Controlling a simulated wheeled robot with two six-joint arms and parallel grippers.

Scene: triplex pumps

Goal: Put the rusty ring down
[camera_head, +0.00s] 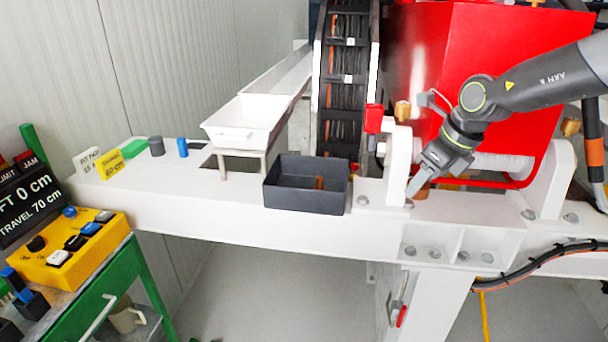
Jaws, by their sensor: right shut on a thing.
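My right gripper (413,190) reaches down from the right beside the white upright bracket on the pump frame, its fingertips close above the white beam. It is shut on a small rust-brown piece (423,189), which looks like the rusty ring. The fingers hide much of it, and I cannot tell whether it touches the beam. My left gripper is not in view.
A dark open tray (291,202) stands on the beam to the left, with a small rust-brown item (319,183) inside. A white chute (240,125) stands behind it. The white bracket (398,165) and red guard (495,75) crowd the gripper. The beam's left part has bare room.

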